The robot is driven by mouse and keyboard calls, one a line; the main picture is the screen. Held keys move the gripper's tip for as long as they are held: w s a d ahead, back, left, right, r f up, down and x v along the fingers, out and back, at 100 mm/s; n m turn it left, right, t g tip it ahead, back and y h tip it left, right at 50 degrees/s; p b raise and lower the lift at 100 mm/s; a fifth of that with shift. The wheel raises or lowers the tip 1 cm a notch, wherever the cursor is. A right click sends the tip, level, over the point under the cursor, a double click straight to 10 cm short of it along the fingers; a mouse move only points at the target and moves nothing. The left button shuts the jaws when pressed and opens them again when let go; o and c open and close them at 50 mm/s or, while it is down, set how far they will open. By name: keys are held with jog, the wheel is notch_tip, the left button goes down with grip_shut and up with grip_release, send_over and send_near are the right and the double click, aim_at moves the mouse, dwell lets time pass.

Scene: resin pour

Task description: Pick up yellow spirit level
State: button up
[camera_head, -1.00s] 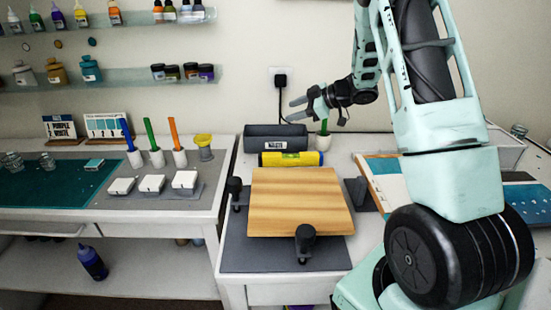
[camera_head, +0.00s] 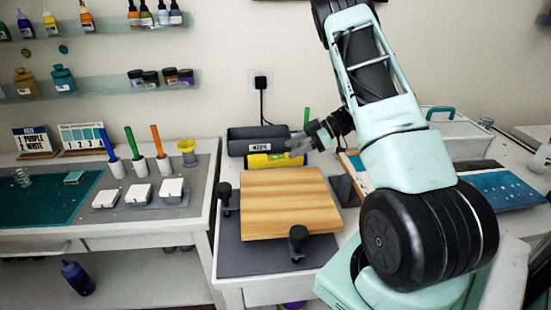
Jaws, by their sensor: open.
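The yellow spirit level (camera_head: 262,161) lies on the table behind the wooden board, in front of a dark grey bin with a white label. Its right end is partly hidden by my gripper. My gripper (camera_head: 296,148) is open and empty, with its fingers pointing left, at or just above the right end of the level. I cannot tell whether the fingers touch it.
The wooden board (camera_head: 290,203) sits on black knobbed supports over a dark mat (camera_head: 240,258). The dark grey bin (camera_head: 245,139) stands right behind the level. A green handle (camera_head: 307,117) rises behind my gripper. White blocks (camera_head: 139,194) stand on the left table.

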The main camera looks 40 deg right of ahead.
aim_at(276, 155)
jog(key=shift+w+d+p+x, duration=0.1)
jog(key=shift+p+x, duration=0.35)
jog(key=shift+x, duration=1.3)
jog(key=shift+w+d+p+x, duration=0.15)
jog(key=shift+p+x, duration=0.3)
jog(key=shift+x, duration=1.3)
grip_shut()
